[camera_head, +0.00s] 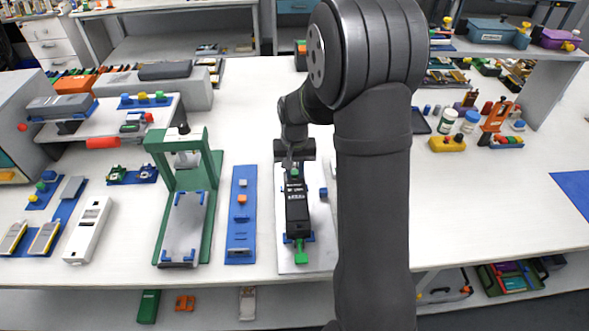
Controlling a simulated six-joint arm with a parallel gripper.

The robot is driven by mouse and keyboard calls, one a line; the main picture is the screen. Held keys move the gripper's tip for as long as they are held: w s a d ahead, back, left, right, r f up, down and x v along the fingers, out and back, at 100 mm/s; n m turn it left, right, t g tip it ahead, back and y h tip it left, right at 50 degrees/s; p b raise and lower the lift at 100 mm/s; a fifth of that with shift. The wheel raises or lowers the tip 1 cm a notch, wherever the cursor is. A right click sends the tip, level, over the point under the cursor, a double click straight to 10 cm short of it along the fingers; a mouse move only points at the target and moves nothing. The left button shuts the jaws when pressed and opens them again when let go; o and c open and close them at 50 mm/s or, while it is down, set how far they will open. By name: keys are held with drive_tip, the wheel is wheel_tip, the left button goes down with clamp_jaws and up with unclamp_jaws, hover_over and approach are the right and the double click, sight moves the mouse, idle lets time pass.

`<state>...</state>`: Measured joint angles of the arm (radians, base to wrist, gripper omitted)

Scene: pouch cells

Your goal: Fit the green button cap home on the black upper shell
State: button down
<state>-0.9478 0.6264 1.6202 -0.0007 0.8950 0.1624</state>
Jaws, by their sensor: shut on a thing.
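The black upper shell (297,211) lies lengthwise on a pale plate, below my arm in the head view. My gripper (293,165) points down over the far end of the shell. It is shut on a small green piece, the green button cap (294,173), which shows just under the fingers. The cap is at or just above the shell's far end; I cannot tell whether they touch. The fingertips are small and partly dark against the shell.
The pale plate (287,261) carries a green clamp handle (301,251) at the shell's near end. A blue strip (240,217) with small parts and a green press frame (211,186) stand to the left. My arm hides table to the right.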

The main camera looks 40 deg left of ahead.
sight(295, 173)
drive_tip(key=shift+f, duration=0.35)
drive_tip(key=c, duration=1.2)
unclamp_jaws()
wheel_tip(295, 173, up, 18)
drive_tip(key=shift+f, duration=0.25)
